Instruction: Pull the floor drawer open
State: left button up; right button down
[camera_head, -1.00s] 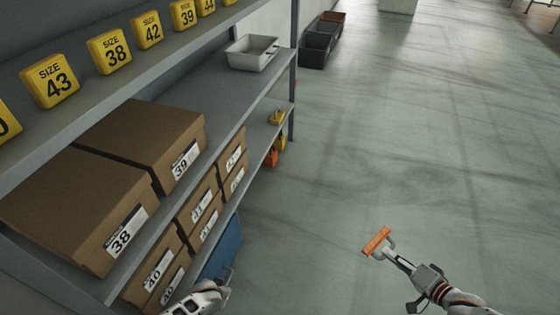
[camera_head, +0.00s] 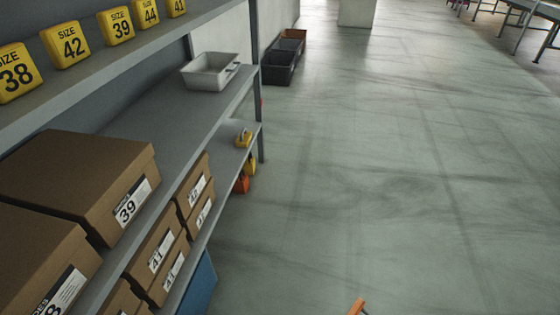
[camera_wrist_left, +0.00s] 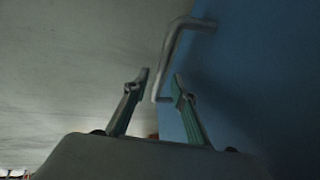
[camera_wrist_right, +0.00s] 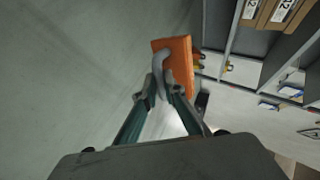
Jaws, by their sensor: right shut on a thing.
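The blue floor drawer (camera_head: 200,287) shows at the bottom of the shelving in the head view. In the left wrist view its blue front (camera_wrist_left: 255,80) fills the right side, with a grey bar handle (camera_wrist_left: 172,48) standing out from it. My left gripper (camera_wrist_left: 160,80) is open, its fingers on either side of the handle's near end; I cannot tell whether they touch it. My right gripper (camera_wrist_right: 160,90) is shut on the grey handle of an orange-headed tool (camera_wrist_right: 184,60). Only the tool's orange end (camera_head: 357,307) shows in the head view, and both grippers are outside it.
Shoe boxes (camera_head: 85,180) fill the shelves above the drawer. A grey tray (camera_head: 208,73) stands on the middle shelf, and yellow and orange items (camera_head: 243,160) are at the shelf's far end. Dark bins (camera_head: 283,62) stand on the floor beyond.

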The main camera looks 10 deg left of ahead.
pick_arm(q)
jog(key=shift+w, duration=0.1)
pick_arm(e)
jog(key=shift+s+f, duration=0.1)
jog(key=shift+f, duration=0.05)
pick_arm(q)
grip_shut()
